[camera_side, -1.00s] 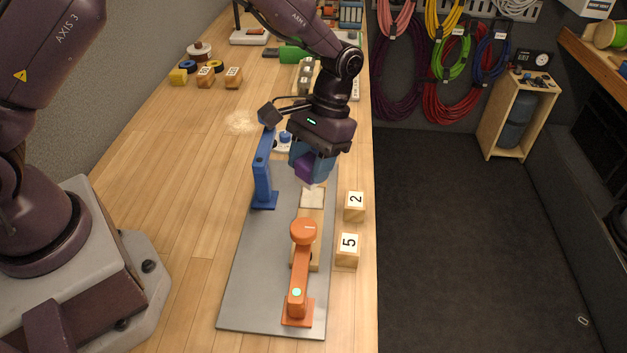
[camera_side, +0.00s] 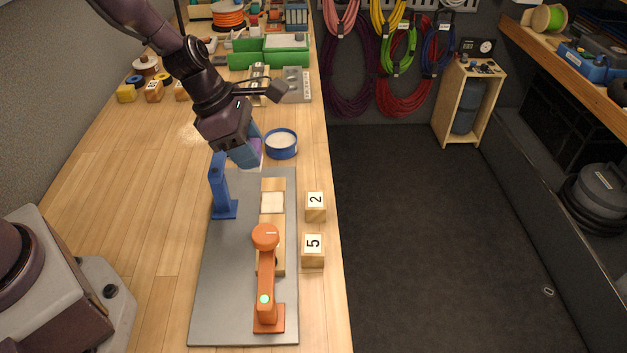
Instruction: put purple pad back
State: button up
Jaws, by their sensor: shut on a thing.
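My gripper (camera_side: 248,158) is shut on the purple pad (camera_side: 257,146), mostly hidden behind the blue fingers. It is beyond the far end of the grey mat (camera_side: 226,290), just right of and behind the blue post (camera_side: 219,187). A pale patch shows under the fingertips; I cannot tell whether the pad touches anything below. On the mat, a wooden piece (camera_side: 274,184) bears a whitish square (camera_side: 272,202). An orange arm with a round head (camera_side: 265,236) stands over its near part, a green light on its base.
A round blue dish with pale contents (camera_side: 281,144) sits just right of my gripper. Wooden blocks marked 2 (camera_side: 315,206) and 5 (camera_side: 313,250) stand right of the mat near the table edge. Green bins (camera_side: 270,52) are at the back.

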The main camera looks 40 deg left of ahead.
jog(key=shift+w+n, duration=0.25)
jog(key=shift+n, duration=0.05)
jog(key=w+f, duration=0.3)
jog(key=w, duration=0.1)
jog(key=w+d+f, duration=0.1)
jog(key=w+f, duration=0.2)
jog(key=w, duration=0.1)
jog(key=w+f, duration=0.3)
jog(key=w, duration=0.2)
jog(key=shift+d+f, duration=0.2)
jog(key=shift+d, duration=0.15)
jog(key=shift+w+f, duration=0.15)
jog(key=shift+f, duration=0.75)
jog(key=shift+w+f, duration=0.15)
jog(key=shift+f, duration=0.75)
jog(key=shift+f, duration=0.15)
jog(key=o, duration=0.8)
jog(key=shift+o, duration=0.2)
